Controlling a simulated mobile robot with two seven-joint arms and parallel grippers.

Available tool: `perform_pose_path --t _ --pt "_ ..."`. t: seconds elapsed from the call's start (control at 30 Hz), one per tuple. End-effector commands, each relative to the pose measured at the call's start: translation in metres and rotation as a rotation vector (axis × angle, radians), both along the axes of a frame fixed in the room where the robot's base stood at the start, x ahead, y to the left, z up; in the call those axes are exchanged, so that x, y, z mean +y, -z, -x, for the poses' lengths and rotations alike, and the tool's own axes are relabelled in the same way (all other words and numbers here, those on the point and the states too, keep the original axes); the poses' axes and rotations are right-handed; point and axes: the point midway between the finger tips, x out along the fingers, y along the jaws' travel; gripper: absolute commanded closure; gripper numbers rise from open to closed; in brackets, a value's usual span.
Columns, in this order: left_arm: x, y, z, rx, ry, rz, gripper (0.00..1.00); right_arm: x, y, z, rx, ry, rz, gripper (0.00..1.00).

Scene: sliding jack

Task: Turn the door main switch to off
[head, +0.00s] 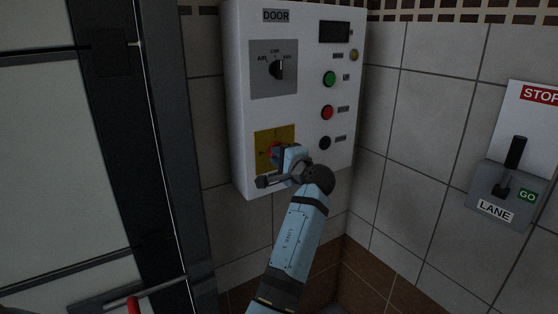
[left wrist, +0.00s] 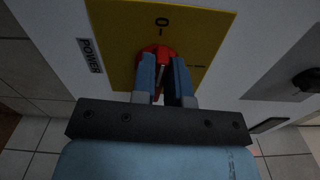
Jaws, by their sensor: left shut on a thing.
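The door control box (head: 236,100), white and labelled DOOR, hangs on the tiled wall in the head view. Its main switch is a red knob (head: 274,148) on a yellow plate (head: 262,136) at the lower left. In the left wrist view the red knob (left wrist: 156,48) sits on the yellow plate (left wrist: 120,40), with a 0 mark above it and a POWER label beside the plate. My left gripper (head: 279,153) is shut on the red knob, one finger on each side. The fingers hide part of the knob, so its exact angle is hard to tell. My right gripper is not in view.
Above the knob is a black selector (head: 276,70) on a grey plate. Green (head: 329,79), red (head: 327,112) and black (head: 324,143) buttons are to the right. A LANE lever box (head: 508,190) is on the right wall. A dark-framed door (head: 75,170) stands at left.

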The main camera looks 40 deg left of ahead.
Motion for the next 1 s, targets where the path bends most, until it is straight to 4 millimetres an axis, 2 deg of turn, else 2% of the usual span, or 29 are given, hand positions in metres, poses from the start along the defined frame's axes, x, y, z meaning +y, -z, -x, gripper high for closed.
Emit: perform_pose_path --t 0.3,0.77,0.8,0.9,1.0 --pt "0.0007 0.0007 0.0 -0.087 0.0 0.035 1.0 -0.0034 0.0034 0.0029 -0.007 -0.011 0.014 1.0" --pt "0.0006 -0.0002 -0.0001 -0.1 0.0 0.039 1.0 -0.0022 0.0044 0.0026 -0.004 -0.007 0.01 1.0" --pt "0.0006 -0.0003 -0.0001 -0.1 0.0 0.039 0.82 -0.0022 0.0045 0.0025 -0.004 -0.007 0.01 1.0" --pt "0.0005 -0.0001 0.0 -0.099 0.0 0.039 0.61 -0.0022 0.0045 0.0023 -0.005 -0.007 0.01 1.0" --pt "0.0004 0.0004 0.0 -0.097 0.0 0.039 0.61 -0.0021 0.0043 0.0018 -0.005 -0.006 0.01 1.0"
